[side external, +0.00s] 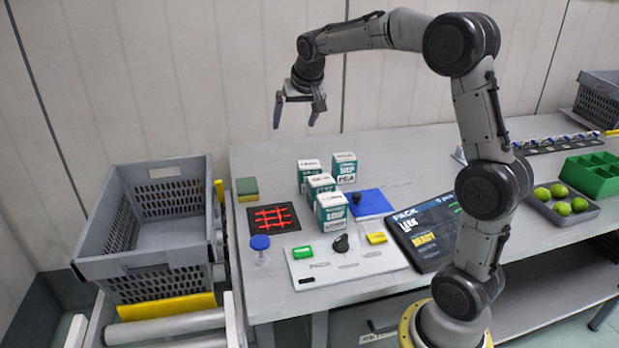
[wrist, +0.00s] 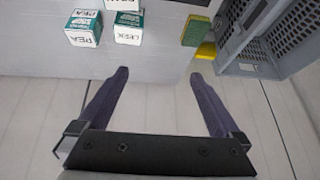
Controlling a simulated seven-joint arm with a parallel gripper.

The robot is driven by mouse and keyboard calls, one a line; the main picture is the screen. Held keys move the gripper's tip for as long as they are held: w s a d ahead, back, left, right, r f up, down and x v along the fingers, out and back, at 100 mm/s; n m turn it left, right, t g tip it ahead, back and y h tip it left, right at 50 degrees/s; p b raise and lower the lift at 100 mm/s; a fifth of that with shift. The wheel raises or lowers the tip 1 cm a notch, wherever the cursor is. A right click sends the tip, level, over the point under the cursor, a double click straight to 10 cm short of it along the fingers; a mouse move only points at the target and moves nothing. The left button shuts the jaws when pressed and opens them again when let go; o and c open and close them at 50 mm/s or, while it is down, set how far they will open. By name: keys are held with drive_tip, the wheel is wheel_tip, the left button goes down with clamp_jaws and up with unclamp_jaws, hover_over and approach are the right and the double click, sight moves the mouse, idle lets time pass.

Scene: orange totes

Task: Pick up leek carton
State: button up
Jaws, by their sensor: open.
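Several white-and-green cartons stand grouped on the table. In the wrist view the leek carton (wrist: 128,27) shows its white top with a word that reads like LEEK, right of the pea carton (wrist: 83,27). It appears to be the back left carton (side external: 310,166) in the side view, with its lower front partly hidden by another carton. The pea carton (side external: 345,167) is at the back right. My gripper (side external: 294,124) is open and empty, well above the table's back edge, up and to the left of the cartons. Its two fingers (wrist: 158,82) also show in the wrist view.
A grey tote (side external: 150,215) stands left of the table. A sponge (side external: 246,188), a black mat with a red grid (side external: 273,217), a blue-capped item (side external: 260,246), a white board (side external: 345,262) and a tablet (side external: 428,231) surround the cartons. The wall is close behind.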

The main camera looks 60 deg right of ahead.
drive_tip(key=m+g, duration=0.1)
hover_over(309, 171)
drive_tip(key=a, duration=0.3)
wheel_tip(309, 171, down, 6)
drive_tip(key=shift+g, duration=0.5)
drive_tip(key=x, duration=0.5)
drive_tip(key=s+x, duration=0.1)
drive_tip(key=x, duration=0.5)
drive_tip(key=s+d+x, duration=0.1)
drive_tip(key=x, duration=0.5)
drive_tip(key=shift+s+d+f, duration=0.1)
drive_tip(key=shift+d+f, duration=0.05)
drive_tip(key=shift+f, duration=0.1)
drive_tip(key=shift+r, duration=0.1)
drive_tip(key=c, duration=1.4)
